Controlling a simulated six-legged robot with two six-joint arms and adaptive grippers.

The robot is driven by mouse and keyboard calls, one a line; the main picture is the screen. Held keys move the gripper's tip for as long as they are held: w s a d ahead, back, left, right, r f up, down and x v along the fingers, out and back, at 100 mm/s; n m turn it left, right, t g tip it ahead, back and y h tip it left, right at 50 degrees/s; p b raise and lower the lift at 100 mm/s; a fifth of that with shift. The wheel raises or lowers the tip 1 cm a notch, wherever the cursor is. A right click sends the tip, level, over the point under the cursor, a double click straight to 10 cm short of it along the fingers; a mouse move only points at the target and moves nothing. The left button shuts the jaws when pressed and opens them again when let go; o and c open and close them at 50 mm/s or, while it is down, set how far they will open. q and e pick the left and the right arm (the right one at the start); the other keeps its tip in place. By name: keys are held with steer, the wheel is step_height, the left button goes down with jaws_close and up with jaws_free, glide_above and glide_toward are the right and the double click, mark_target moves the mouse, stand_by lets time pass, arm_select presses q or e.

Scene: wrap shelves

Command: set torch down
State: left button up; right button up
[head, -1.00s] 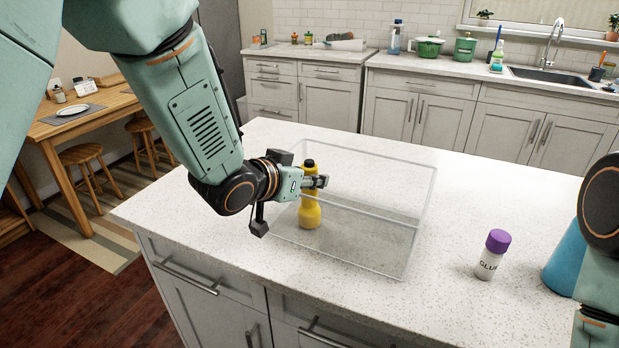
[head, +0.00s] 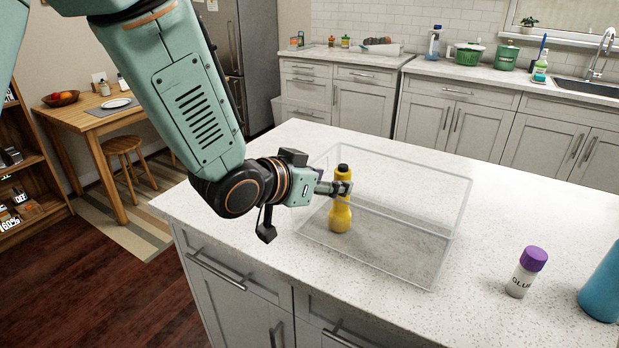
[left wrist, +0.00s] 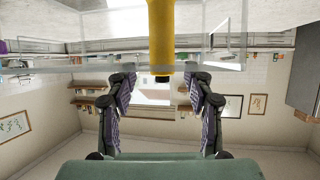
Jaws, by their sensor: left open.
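The torch (head: 340,217), yellow with a black top, stands upright inside a clear box (head: 436,270), near its left side. My left gripper (head: 342,188) is at the torch's upper part, its fingers partly in front of it. In the left wrist view the fingers (left wrist: 162,80) are spread wide, with gaps on both sides of the torch (left wrist: 160,38); the picture is upside down there. My right gripper is not in view.
A glue bottle with a purple cap (head: 527,272) and a blue object (head: 604,288) stand on the white counter (head: 490,220) to the right. The box has thin clear walls. Bare counter lies between box and glue.

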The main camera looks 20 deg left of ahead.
arm_select(q)
steer(key=v, duration=0.6)
steer(key=shift+s, duration=0.15)
steer(key=shift+a, duration=0.1)
